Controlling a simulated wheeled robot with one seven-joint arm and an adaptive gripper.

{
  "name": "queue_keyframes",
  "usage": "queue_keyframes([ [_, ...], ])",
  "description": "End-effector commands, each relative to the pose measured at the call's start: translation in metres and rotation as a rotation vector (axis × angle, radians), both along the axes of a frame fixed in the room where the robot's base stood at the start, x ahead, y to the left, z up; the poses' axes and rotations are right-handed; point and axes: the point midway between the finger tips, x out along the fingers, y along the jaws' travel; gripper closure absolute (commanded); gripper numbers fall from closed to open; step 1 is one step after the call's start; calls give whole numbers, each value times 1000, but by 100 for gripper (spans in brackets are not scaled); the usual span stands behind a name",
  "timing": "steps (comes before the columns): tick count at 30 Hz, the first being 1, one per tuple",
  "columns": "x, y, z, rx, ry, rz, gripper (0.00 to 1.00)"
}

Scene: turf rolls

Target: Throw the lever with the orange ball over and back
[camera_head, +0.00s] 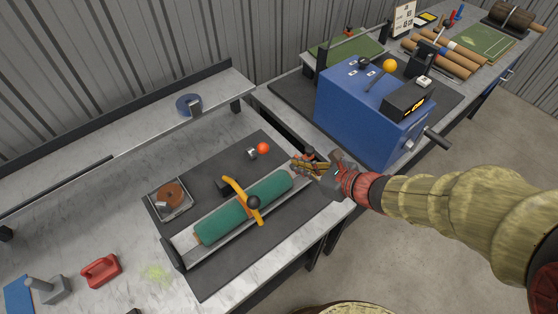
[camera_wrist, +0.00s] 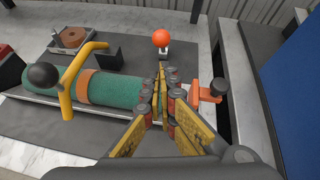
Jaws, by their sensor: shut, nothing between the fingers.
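The orange ball (camera_head: 263,147) sits on a small pale lever beside the far end of the green turf roll (camera_head: 245,207). In the wrist view the orange ball (camera_wrist: 161,38) stands above its short lever base (camera_wrist: 164,55), ahead of my fingertips. My gripper (camera_head: 296,164) is right of the ball in the head view, near the roll's end. Its yellow fingers (camera_wrist: 161,72) are together and empty, apart from the ball in the picture. An amber ball (camera_head: 390,66) tops another lever on the blue machine (camera_head: 365,110).
A yellow clamp arm with a black knob (camera_head: 253,202) crosses the roll. An orange part with a black knob (camera_wrist: 208,92) is close right of my fingers. A tray (camera_head: 170,213) holds a brown disc. A raised shelf (camera_head: 140,128) runs behind; red handle (camera_head: 100,270) lies front left.

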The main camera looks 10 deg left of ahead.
Motion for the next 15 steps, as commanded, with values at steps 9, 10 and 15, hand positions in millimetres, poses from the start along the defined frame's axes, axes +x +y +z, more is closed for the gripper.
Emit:
queue_keyframes([
  [9, 0, -1, -1, 16, 29, -19, 100],
  [10, 0, -1, -1, 16, 29, -19, 100],
  [15, 1, 2, -3, 15, 28, -18, 100],
])
